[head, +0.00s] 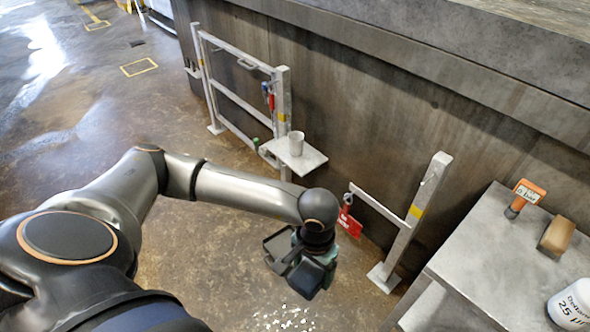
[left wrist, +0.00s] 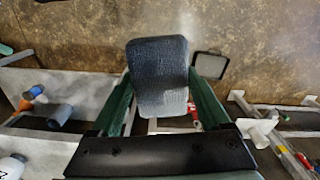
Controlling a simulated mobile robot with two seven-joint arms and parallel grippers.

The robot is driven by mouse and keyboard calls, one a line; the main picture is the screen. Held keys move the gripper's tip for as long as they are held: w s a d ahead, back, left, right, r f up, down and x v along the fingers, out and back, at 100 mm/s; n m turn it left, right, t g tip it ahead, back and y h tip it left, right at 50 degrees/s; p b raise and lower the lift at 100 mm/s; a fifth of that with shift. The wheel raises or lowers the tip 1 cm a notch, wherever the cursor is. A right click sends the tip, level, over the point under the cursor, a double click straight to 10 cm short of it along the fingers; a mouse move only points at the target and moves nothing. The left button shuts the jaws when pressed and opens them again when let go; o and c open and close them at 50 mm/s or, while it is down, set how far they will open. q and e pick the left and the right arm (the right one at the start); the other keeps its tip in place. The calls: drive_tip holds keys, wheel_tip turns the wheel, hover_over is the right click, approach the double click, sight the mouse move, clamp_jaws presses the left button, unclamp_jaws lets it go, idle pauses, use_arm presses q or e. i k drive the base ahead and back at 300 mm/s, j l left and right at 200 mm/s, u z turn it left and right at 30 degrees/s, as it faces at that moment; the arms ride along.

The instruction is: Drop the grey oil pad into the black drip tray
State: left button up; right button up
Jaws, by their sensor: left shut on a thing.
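My left gripper (head: 309,262) is shut on the grey oil pad (head: 306,277), which hangs in the air over the floor. In the left wrist view the pad (left wrist: 158,75) is a rounded, textured grey slab between the green fingers. The black drip tray (head: 277,243) is partly hidden behind the gripper in the head view. In the left wrist view the tray (left wrist: 224,58) lies on the brown floor, just beyond the pad and to its right, with a thin black rim. My right gripper is not in view.
A grey table (head: 478,270) at the right holds an orange-topped tool (head: 525,194), a brown block (head: 556,236) and a white tub (head: 572,305). A gate (head: 240,95) and a post (head: 412,220) stand by the wall. A small shelf carries a cup (head: 296,143).

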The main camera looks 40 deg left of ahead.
sight(286, 253)
drive_tip(key=i+j, duration=0.2)
drive_tip(key=j, duration=0.2)
drive_tip(key=i+j, duration=0.15)
drive_tip(key=j, duration=0.2)
drive_tip(key=i+j+z, duration=0.1)
drive_tip(key=j, duration=0.3)
drive_tip(key=i+j, duration=0.25)
drive_tip(key=j, duration=0.15)
drive_tip(key=i+j+z, duration=0.1)
drive_tip(key=j, duration=0.3)
drive_tip(key=i, duration=0.05)
